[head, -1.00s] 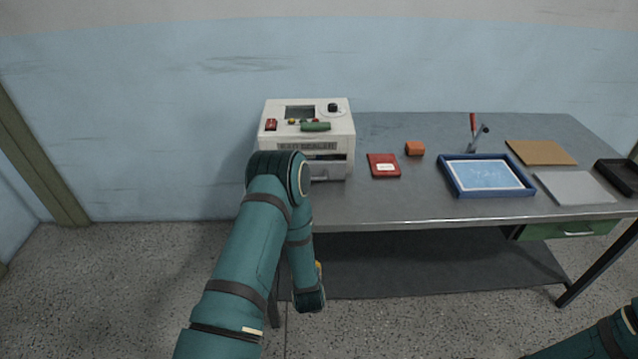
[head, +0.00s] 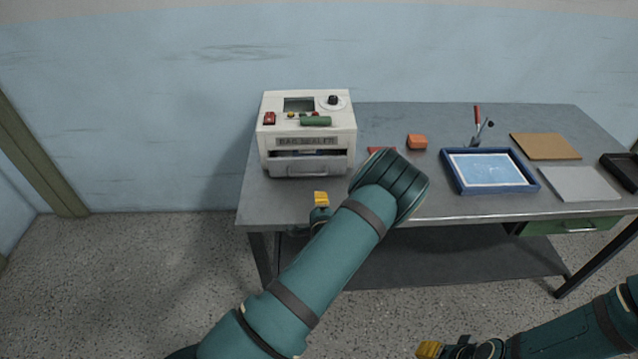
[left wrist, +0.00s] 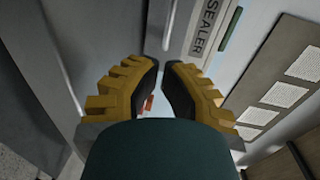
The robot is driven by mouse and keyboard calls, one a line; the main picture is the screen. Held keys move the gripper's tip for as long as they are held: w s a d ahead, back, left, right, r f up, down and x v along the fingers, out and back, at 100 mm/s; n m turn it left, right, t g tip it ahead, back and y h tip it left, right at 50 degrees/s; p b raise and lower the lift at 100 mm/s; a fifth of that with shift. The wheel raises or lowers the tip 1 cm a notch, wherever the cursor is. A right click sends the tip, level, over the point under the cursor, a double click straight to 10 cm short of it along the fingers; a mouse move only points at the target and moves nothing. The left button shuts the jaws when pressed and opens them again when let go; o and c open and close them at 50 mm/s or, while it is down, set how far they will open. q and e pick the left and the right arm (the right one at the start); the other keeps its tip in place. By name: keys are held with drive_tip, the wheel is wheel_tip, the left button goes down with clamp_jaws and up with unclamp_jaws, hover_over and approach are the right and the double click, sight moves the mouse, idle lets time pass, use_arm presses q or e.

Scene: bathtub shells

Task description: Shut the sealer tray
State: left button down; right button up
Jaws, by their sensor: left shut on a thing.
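The white bag sealer (head: 305,130) stands at the table's left end. Its grey sealer tray (head: 308,165) sticks out at the front, with a dark gap above it. The sealer's lettered front (left wrist: 207,25) also shows in the left wrist view. My left gripper (head: 321,197) is just in front of the tray, and table top shows between them in the head view. In the left wrist view its yellow fingers (left wrist: 165,72) are nearly together; what they close on I cannot make out. My right gripper (head: 432,349) is at the bottom edge, cut off, its jaws unclear.
My left forearm partly hides a red object (head: 380,150) beside the sealer. An orange block (head: 417,141), a blue-framed tray (head: 488,171), a brown board (head: 545,146) and a grey sheet (head: 580,183) lie further right. The table's front left strip is clear.

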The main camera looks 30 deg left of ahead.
use_arm(q)
drive_tip(key=shift+w+a, duration=0.15)
drive_tip(key=shift+w, duration=0.15)
approach(318, 170)
drive_tip(key=x, duration=0.3)
drive_tip(key=shift+w+a+f+b, duration=0.15)
drive_tip(key=shift+w+f+b, duration=0.1)
drive_tip(key=shift+b, duration=0.1)
drive_tip(key=b+x, duration=0.4)
drive_tip(key=shift+w+r, duration=0.1)
drive_tip(key=shift+w+a+r+b, duration=0.1)
drive_tip(key=shift+w+a+b, duration=0.2)
drive_tip(key=shift+w+b, duration=0.2)
drive_tip(key=shift+r, duration=0.2)
drive_tip(key=shift+s, duration=0.1)
